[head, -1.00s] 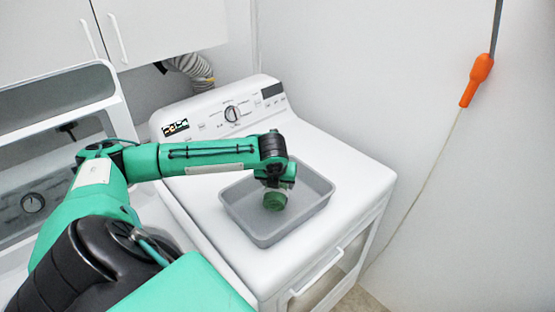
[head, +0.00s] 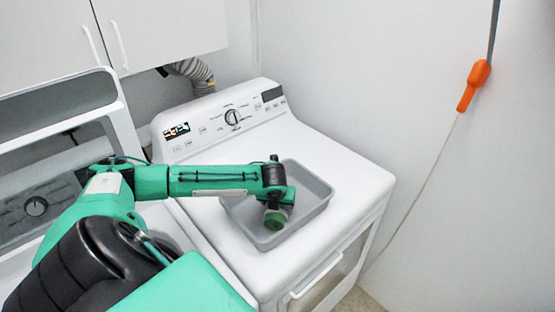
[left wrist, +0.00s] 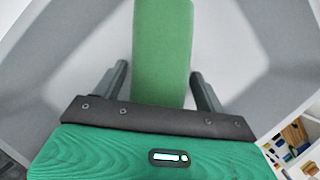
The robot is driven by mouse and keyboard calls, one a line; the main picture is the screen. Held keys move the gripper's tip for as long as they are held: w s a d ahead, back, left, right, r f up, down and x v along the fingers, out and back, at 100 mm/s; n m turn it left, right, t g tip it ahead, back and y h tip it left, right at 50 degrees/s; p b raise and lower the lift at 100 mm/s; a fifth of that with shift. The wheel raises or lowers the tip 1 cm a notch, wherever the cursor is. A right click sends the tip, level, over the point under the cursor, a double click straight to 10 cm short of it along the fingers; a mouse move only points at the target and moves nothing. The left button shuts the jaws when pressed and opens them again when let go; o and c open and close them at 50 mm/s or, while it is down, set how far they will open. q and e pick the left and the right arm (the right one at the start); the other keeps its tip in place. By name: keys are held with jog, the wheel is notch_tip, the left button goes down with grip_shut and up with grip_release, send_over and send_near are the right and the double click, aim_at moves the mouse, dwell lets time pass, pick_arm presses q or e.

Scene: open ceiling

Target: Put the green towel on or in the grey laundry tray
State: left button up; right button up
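The green towel is a rolled cylinder; its round end (head: 275,219) shows in the head view at the left gripper, over the front part of the tray. In the left wrist view the towel (left wrist: 162,50) runs upright between the two fingers of my left gripper (left wrist: 158,75). The fingers stand apart, with a narrow gap beside the towel on the left. My left gripper (head: 274,209) is low over the grey laundry tray (head: 320,187), inside its outline. Whether the towel touches the tray floor cannot be told. My right gripper is out of view.
The tray rests on the white machine top (head: 340,165), which has a control panel (head: 230,118) at the back. A wall stands at the right, with an orange handle (head: 474,85) and cord in front. White cabinets (head: 150,35) hang at the upper left.

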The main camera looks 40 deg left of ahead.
pick_arm(q)
jog(key=shift+o, duration=1)
jog(key=shift+r, duration=0.2)
jog(key=b+v, duration=0.2)
jog(key=v, duration=1)
jog(key=shift+f, duration=0.1)
jog(key=shift+d, duration=0.1)
